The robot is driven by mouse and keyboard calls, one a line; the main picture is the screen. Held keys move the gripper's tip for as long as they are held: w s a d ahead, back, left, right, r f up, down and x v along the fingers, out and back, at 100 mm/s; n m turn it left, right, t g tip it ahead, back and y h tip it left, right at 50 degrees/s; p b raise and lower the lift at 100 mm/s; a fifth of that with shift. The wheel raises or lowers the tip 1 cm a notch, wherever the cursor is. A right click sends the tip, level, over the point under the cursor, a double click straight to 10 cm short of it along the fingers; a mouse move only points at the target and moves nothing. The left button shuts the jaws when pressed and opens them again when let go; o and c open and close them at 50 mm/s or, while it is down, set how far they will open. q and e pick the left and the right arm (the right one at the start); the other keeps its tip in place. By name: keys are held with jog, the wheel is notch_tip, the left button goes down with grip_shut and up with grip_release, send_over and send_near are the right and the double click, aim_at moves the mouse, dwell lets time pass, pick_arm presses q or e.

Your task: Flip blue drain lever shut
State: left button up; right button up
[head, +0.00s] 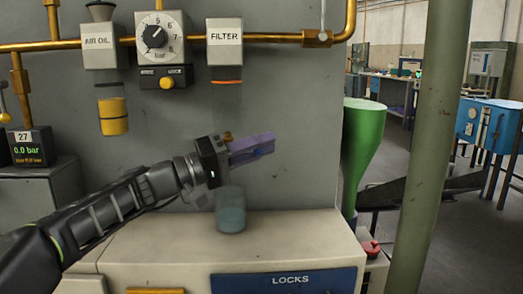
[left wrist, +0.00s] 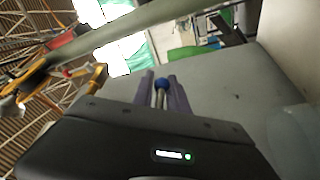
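The blue drain lever (left wrist: 162,84) shows in the left wrist view as a blue ball on a metal stem. It lies between the two purple fingers of my left gripper (left wrist: 161,92). In the head view my left gripper (head: 255,148) is in front of the grey panel, below the filter, and a bit of blue (head: 259,152) shows at its fingers. A small brass piece (head: 228,137) shows just above the gripper; most of the valve is hidden. The fingers stand apart around the lever; whether they press on it I cannot tell. My right gripper is not in view.
The filter head (head: 225,45) hangs above on a brass pipe. A translucent teal bowl (head: 231,212) stands on the pale cabinet top (head: 300,232) just under the gripper. A green funnel (head: 364,130) and a post (head: 432,150) stand to the right.

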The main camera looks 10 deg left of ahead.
pick_arm(q)
jog(key=shift+o, duration=1)
jog(key=shift+a, duration=0.1)
jog(key=v, duration=0.7)
jog(key=shift+s+a+p, duration=0.25)
jog(key=shift+p, duration=0.15)
jog(key=shift+f, duration=0.1)
